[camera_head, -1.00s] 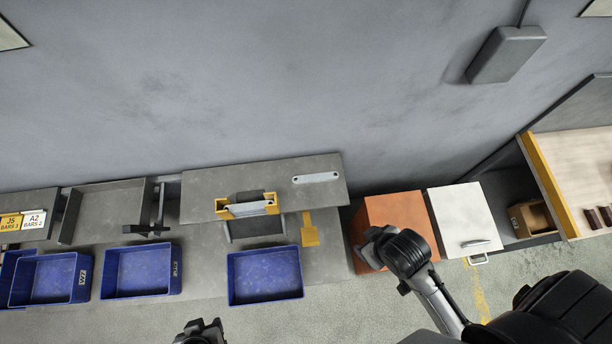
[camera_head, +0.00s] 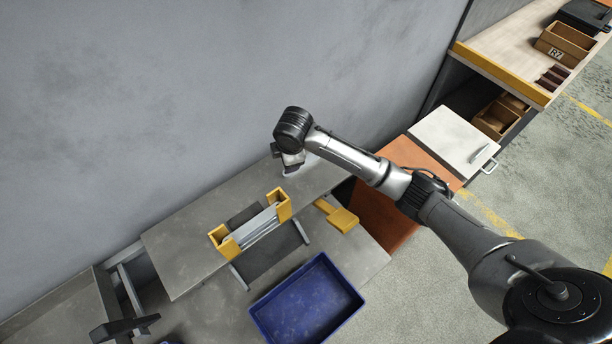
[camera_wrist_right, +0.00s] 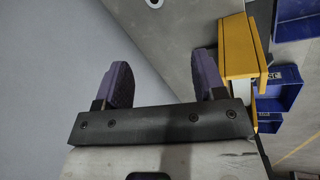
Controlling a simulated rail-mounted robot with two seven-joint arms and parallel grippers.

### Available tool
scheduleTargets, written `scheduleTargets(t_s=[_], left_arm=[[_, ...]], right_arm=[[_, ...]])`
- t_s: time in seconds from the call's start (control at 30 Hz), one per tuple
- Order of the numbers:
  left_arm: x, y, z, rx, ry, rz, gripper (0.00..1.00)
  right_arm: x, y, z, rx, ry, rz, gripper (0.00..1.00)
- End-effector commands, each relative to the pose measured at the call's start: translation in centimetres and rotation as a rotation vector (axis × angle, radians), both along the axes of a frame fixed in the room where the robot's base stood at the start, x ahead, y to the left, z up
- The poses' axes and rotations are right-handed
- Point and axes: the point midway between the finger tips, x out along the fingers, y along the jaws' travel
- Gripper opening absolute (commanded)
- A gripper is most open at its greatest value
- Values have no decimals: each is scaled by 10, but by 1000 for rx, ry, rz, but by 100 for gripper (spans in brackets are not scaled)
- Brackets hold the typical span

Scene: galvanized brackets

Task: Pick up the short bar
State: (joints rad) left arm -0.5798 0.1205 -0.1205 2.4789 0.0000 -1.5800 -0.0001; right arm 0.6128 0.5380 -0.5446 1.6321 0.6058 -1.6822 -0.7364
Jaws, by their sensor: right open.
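The short bar, a light metal strip with end holes, lies on the raised grey shelf (camera_head: 185,245). In the head view my right gripper (camera_head: 291,168) is over it and hides most of it; only a pale part of the bar (camera_head: 312,160) shows. In the right wrist view the two dark fingers of my right gripper (camera_wrist_right: 164,80) stand wide apart with nothing between them. One end of the bar (camera_wrist_right: 155,4) with its hole shows at the top edge, beyond the fingertips. My left gripper is out of view.
A yellow holder (camera_head: 222,241) with metal strips stands at the shelf's front edge, with a yellow paddle-shaped piece (camera_head: 342,219) to its right. A blue bin (camera_head: 262,318) is in front. An orange cabinet (camera_head: 379,217) and white drawer unit (camera_head: 452,137) stand right. The wall is close behind.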

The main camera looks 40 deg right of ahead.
Motion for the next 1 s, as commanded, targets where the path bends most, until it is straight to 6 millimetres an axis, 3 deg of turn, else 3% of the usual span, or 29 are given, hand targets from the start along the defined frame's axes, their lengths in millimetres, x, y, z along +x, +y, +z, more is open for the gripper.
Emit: scheduleTargets(t_s=[0.03,0.1,0.2,0.4,0.57,0.8,1.0], left_arm=[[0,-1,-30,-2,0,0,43],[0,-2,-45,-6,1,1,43],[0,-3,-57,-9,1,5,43],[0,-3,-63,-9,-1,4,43],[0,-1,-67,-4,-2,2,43],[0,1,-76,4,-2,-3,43],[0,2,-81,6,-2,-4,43]], right_arm=[[17,-19,-12,-28,9,21,64],[31,-41,-11,-51,45,68,64],[42,-72,-11,-60,122,150,64],[44,-107,-14,-27,232,279,64],[42,-116,-28,-10,263,318,64],[42,-116,-69,-8,267,324,64],[43,-115,-93,-9,264,324,64]])
